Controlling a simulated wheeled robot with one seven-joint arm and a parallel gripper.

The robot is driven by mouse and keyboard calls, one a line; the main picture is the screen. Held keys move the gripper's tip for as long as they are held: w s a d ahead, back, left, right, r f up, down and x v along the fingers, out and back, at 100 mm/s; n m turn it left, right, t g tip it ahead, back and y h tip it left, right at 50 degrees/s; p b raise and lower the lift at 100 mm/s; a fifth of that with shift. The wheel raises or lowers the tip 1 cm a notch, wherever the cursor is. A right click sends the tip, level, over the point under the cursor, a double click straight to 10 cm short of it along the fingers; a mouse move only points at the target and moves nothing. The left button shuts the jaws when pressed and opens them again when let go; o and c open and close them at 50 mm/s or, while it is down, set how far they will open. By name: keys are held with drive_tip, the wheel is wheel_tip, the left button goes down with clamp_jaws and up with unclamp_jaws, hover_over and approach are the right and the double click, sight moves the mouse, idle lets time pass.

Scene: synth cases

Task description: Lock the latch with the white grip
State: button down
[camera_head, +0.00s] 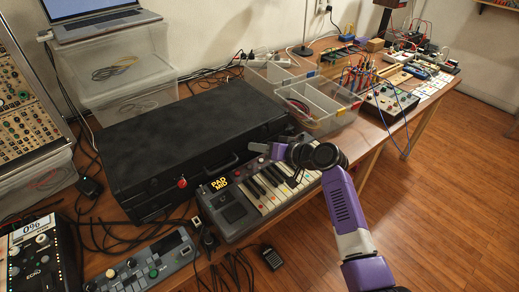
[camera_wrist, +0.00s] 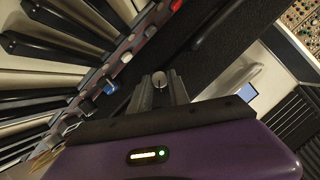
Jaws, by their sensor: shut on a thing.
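A large black case (camera_head: 190,140) lies on the table, with a dark handle on its front side. A red-gripped latch (camera_head: 182,182) shows near the left end of that side. My gripper (camera_head: 272,150) is at the right end of the case's front, above the back edge of the keyboard.
A small keyboard (camera_head: 262,193) stands close in front of the case, under my arm. Clear plastic bins (camera_head: 318,103) stand to the right. Cables and a control box (camera_head: 145,268) crowd the front left. The floor (camera_head: 445,190) at right is clear.

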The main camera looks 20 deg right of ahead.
drive_tip(key=shift+f, duration=0.1)
drive_tip(key=c, duration=1.2)
unclamp_jaws()
drive_tip(key=shift+c, duration=0.2)
drive_tip(key=shift+v, duration=3.95)
